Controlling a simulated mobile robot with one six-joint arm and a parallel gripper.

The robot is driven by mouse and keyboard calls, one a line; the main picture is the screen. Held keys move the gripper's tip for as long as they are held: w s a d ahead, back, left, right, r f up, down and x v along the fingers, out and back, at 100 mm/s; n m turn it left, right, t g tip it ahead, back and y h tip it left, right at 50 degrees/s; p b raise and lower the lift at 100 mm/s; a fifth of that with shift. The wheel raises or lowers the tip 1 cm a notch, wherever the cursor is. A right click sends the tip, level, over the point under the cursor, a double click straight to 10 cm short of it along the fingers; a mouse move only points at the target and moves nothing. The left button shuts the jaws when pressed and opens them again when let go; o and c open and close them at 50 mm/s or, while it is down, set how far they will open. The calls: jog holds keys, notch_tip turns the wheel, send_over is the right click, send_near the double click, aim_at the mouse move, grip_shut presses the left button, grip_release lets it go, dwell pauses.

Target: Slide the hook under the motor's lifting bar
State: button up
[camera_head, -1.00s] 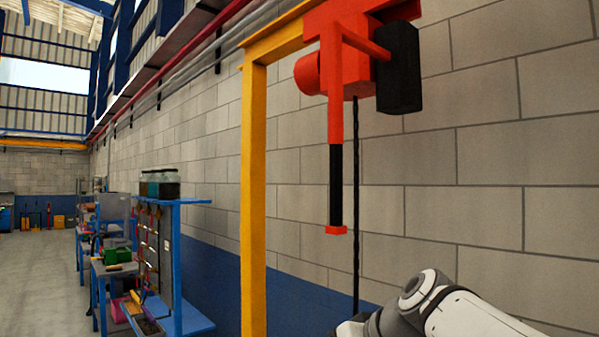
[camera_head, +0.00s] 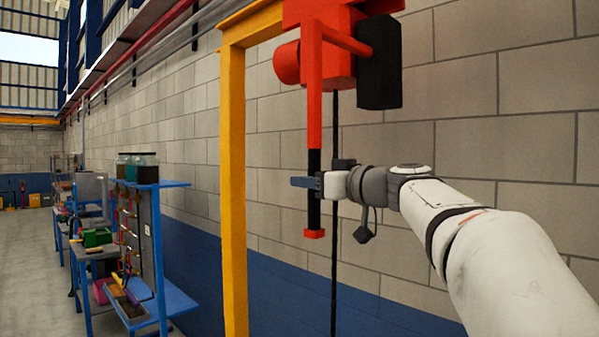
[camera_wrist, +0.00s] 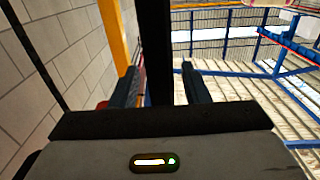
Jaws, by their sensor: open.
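A red hoist unit (camera_head: 330,45) with a black box (camera_head: 379,62) on its right side hangs from the yellow frame. A red arm drops from it and ends in an upright black grip (camera_head: 313,216) with a red end cap. My gripper (camera_head: 308,181) is at the upper part of this grip, reaching in from the right. In the wrist view my gripper (camera_wrist: 160,78) is open, with a black bar (camera_wrist: 157,45) between its two fingers and gaps showing beside it. I cannot make out a hook, a motor or a lifting bar in either view.
A yellow post (camera_head: 233,180) stands left of the grip. A thin black cable (camera_head: 334,270) hangs just behind it, in front of the block wall (camera_head: 480,150). A blue shelf rack (camera_head: 160,250) with jars and several workbenches are farther left.

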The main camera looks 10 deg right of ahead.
jog(key=shift+w+a, duration=0.4)
jog(key=shift+w, duration=0.1)
grip_shut()
dwell(0.3)
